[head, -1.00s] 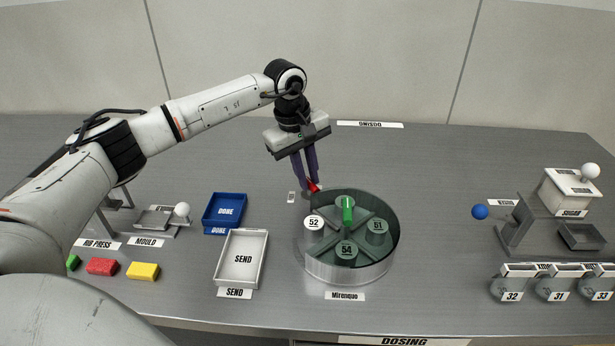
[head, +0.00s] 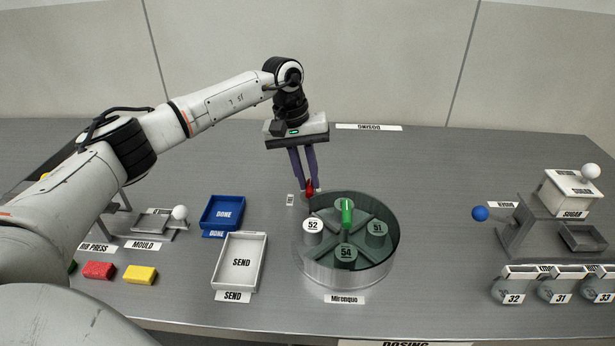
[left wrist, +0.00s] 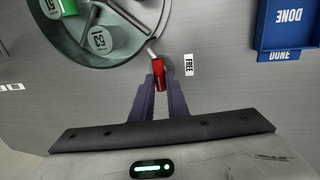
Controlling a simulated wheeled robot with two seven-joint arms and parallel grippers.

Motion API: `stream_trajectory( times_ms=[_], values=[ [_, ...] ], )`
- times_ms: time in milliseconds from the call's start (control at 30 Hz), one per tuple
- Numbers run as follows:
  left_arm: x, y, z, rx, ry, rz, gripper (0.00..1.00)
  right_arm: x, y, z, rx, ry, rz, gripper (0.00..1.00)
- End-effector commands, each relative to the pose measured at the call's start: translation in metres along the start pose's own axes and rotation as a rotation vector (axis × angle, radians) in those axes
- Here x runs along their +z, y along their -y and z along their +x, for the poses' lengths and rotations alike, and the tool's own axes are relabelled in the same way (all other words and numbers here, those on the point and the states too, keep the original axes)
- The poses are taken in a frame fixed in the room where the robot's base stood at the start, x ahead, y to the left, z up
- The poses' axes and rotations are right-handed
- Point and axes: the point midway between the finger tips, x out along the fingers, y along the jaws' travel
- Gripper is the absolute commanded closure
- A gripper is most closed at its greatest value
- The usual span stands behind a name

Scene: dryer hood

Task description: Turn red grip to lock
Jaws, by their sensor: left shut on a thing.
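The red grip (head: 309,188) sits at the back left rim of the round metal dryer (head: 345,270). In the left wrist view the red grip (left wrist: 159,74) is at the end of a thin metal rod reaching to the dryer's rim. My left gripper (head: 308,184) points down with its purple fingers closed around the grip; the fingertips also show in the left wrist view (left wrist: 158,84). A small FREE label (left wrist: 189,65) lies beside the grip, apart from it. My right gripper is not in view.
Inside the dryer are several numbered pots and a green piece (head: 347,212). A blue DONE tray (head: 223,212) and white SEND tray (head: 241,262) stand to its left. The sugar dispenser (head: 570,192) is at far right. Table behind the dryer is clear.

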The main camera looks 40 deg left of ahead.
Motion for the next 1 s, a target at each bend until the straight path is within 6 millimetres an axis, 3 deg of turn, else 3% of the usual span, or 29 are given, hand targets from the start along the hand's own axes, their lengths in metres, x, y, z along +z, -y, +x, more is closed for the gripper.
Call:
stream_trajectory(
  times_ms=[400,433,533,833,1000],
  values=[
    [-0.001,-0.001,-0.001,0.001,-0.001,0.011,1.0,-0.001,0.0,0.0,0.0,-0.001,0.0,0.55],
    [-0.001,-0.001,-0.002,0.001,-0.002,0.011,0.84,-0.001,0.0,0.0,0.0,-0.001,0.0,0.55],
    [-0.001,-0.001,-0.001,0.001,-0.001,0.01,0.68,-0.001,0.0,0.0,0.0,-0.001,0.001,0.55],
    [0.0,0.0,-0.002,0.001,0.0,0.009,0.68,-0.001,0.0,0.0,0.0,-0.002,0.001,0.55],
    [-0.001,-0.001,-0.019,0.003,-0.003,0.009,0.68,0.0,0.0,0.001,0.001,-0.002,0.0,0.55]
  ],
)
